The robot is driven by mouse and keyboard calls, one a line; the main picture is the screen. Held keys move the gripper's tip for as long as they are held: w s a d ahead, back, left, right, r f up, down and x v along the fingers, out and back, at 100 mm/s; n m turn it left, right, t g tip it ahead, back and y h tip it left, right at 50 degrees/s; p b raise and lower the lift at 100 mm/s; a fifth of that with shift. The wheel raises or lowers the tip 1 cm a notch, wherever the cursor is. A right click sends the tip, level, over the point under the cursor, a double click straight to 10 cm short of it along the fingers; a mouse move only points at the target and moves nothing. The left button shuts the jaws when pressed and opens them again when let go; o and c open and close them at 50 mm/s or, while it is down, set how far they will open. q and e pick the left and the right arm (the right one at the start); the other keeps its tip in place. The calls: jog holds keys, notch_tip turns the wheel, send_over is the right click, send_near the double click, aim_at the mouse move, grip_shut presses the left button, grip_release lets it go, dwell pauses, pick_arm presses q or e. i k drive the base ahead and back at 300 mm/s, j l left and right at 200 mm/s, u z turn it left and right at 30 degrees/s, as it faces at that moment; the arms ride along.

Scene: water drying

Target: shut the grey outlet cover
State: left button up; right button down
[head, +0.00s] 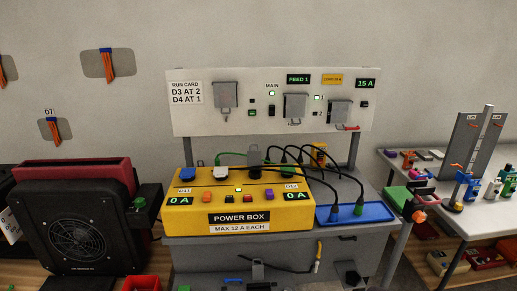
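The yellow power box (190,215) stands on a grey bench in the middle of the head view. Neither of my grippers can be made out in this view.
A white panel (200,121) with grey flaps stands behind. A black fan unit (75,240) stands left, a cluttered white table (458,216) right.

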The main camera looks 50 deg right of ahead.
aim_at(254, 157)
jog(key=l+z, duration=0.15)
jog(key=z, duration=1.4)
jog(key=j+u, duration=0.1)
jog(key=j, duration=0.15)
